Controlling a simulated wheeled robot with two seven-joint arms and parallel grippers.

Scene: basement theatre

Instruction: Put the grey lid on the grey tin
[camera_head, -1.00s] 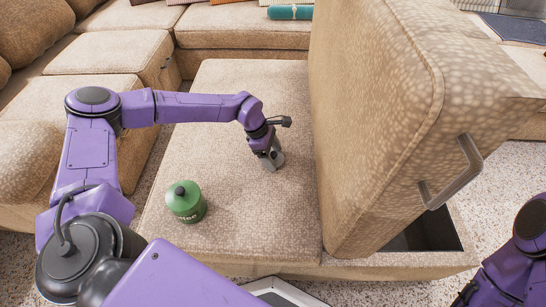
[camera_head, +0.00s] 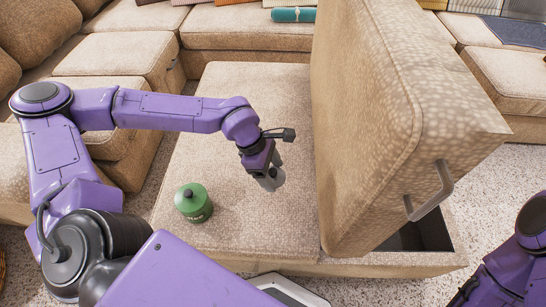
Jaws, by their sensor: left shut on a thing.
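My left gripper (camera_head: 268,178) is over the middle of the beige ottoman seat (camera_head: 240,105). It is shut on a small grey object (camera_head: 274,181), mostly hidden by the fingers. I cannot tell whether this is the grey lid or the grey tin. No second grey lid or tin shows apart from it. My right arm shows only in part at the lower right, and its gripper is out of the frame.
A green canister (camera_head: 193,202) with a dark knob stands on the seat, left of my left gripper. A raised beige cushion lid (camera_head: 372,130) with a metal handle (camera_head: 432,192) stands close on the right, over an open dark compartment (camera_head: 415,238). A teal roll (camera_head: 293,15) lies at the back.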

